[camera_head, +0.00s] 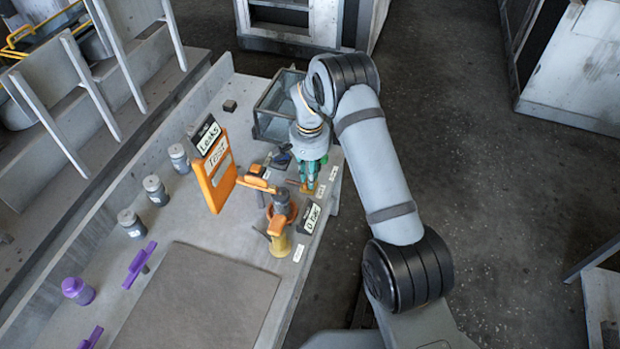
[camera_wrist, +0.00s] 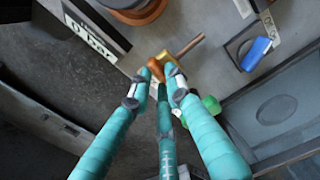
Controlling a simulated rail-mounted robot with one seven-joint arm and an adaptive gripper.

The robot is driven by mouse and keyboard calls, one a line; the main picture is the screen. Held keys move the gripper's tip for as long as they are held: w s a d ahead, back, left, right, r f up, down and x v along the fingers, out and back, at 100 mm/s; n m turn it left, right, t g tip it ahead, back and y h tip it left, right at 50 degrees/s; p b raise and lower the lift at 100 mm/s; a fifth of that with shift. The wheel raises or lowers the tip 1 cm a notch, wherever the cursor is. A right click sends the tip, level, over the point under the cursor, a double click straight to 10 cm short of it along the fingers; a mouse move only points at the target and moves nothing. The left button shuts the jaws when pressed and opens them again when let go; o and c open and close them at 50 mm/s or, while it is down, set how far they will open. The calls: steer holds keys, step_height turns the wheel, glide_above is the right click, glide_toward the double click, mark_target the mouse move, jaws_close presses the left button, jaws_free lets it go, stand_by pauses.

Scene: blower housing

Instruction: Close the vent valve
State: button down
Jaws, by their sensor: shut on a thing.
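My gripper (camera_head: 309,176) has teal fingers and points down at the bench's right edge. In the wrist view, its fingertips (camera_wrist: 158,84) close around the near end of a small orange-brown handle (camera_wrist: 156,69). The handle sits on a brass valve (camera_wrist: 167,60) with a copper-coloured pipe (camera_wrist: 190,45) running up to the right. This appears to be the vent valve; I cannot read a label naming it. The fingers hide part of the handle. In the head view, the gripper hides most of the valve.
A black "0 bar" display (camera_head: 310,217) stands close by. An orange and yellow unit (camera_head: 281,222) and an orange "Leaks Test" panel (camera_head: 215,172) stand to the left. A blue handle (camera_wrist: 256,53) and a glass-sided box (camera_head: 272,110) are near the gripper.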

steer(key=c, duration=1.7)
jaws_free()
steer(key=shift+o, duration=0.3)
step_height(320, 180, up, 12)
step_height(320, 180, down, 12)
steer(key=shift+f, duration=0.1)
steer(key=shift+r+p, duration=0.3)
steer(key=shift+p, duration=0.3)
steer(key=shift+f+n, duration=0.15)
steer(key=shift+n, duration=0.25)
